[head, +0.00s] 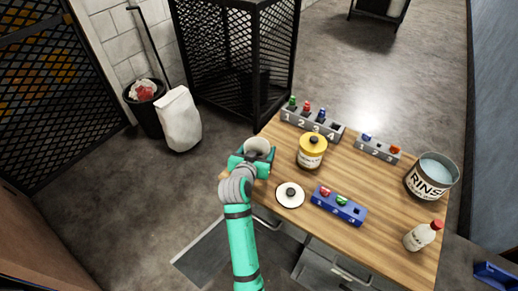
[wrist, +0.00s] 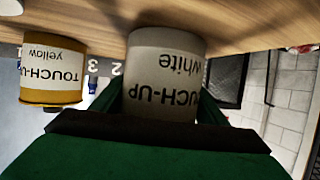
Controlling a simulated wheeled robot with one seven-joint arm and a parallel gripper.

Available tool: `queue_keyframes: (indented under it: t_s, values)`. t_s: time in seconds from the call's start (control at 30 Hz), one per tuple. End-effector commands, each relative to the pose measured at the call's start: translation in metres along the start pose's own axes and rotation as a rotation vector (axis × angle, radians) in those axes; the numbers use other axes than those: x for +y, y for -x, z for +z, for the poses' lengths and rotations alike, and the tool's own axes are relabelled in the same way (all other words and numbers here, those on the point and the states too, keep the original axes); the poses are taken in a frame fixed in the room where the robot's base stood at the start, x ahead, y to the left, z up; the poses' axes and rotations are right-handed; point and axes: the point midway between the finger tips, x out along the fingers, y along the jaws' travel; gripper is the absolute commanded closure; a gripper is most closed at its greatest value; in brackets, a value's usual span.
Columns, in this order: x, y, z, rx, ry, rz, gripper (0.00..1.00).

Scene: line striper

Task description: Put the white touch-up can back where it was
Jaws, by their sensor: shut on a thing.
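The white touch-up can (head: 258,147) is at the left edge of the wooden table, held in my gripper (head: 250,160). In the wrist view, which is upside down, the can (wrist: 165,65) sits between the fingers with its "TOUCH-UP white" label showing. Its base is at or just above the tabletop; I cannot tell whether it touches. From above its top looks grey and round. The yellow touch-up can (head: 312,152) stands on the table to its right, and also shows in the wrist view (wrist: 52,72). No mark for the white can's earlier place is clear.
A white disc with a dark knob (head: 290,194) lies near the front edge. A blue numbered rack (head: 340,208), two grey racks (head: 312,126) (head: 377,151), a rinse bucket (head: 431,178) and a red-capped bottle (head: 422,237) stand on the table. A black mesh cage (head: 235,60) is behind.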

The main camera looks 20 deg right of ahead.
Motion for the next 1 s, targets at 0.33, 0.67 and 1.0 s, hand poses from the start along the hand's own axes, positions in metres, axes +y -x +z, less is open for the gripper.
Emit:
queue_keyframes:
  t_s: [0.33,0.67,1.0]
  values:
    - [0.000,0.000,0.000,0.000,0.000,0.000,0.15]
    - [0.000,0.029,-0.003,0.001,0.000,-0.002,0.15]
    - [-0.001,0.096,-0.003,0.001,0.001,-0.002,0.15]
